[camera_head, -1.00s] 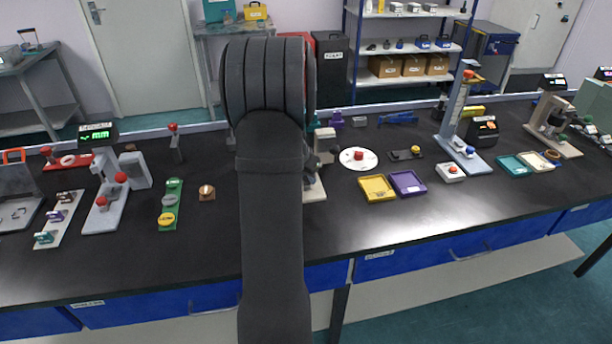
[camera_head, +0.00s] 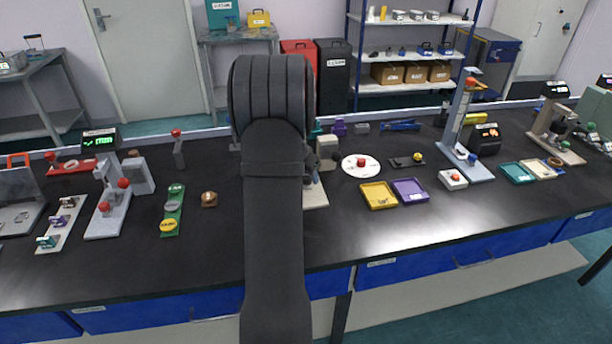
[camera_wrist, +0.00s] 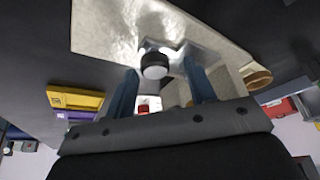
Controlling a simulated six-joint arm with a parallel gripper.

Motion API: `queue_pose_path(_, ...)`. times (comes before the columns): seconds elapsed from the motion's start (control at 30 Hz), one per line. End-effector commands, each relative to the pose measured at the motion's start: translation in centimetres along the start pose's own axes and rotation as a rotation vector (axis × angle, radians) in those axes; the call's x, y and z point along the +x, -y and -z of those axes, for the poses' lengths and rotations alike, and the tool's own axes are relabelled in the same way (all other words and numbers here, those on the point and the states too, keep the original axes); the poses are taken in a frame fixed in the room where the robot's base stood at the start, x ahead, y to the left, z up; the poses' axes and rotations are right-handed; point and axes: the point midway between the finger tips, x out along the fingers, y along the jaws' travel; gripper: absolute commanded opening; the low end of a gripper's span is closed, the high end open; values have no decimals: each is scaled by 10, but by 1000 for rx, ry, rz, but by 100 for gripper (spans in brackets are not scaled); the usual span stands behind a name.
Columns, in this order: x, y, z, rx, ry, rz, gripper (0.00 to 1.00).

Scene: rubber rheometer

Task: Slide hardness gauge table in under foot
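A bench instrument on a cream base (camera_head: 317,197), likely the hardness gauge, stands in the middle of the bench. My arm hides much of it in the head view. The wrist view shows a pale base plate (camera_wrist: 112,38) with a grey metal part on it, possibly the sliding table (camera_wrist: 186,48). A round black-and-silver knob (camera_wrist: 154,67) rises from this part. My gripper (camera_wrist: 161,72) has its two blue fingers spread, one to each side of the knob, with visible gaps. The foot cannot be made out. The head view hides my gripper behind my arm.
Right of the gauge are a white disc (camera_head: 347,168) with a red knob, a yellow tray (camera_head: 379,195) and a purple tray (camera_head: 410,190). The bench front between is clear.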

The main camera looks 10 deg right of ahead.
Motion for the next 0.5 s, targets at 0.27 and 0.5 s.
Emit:
queue_pose_path(0.27, -2, -1, -1, 0, 2, -2, 50)
queue_pose_path(0.5, -33, 0, 0, 0, 0, 0, 50)
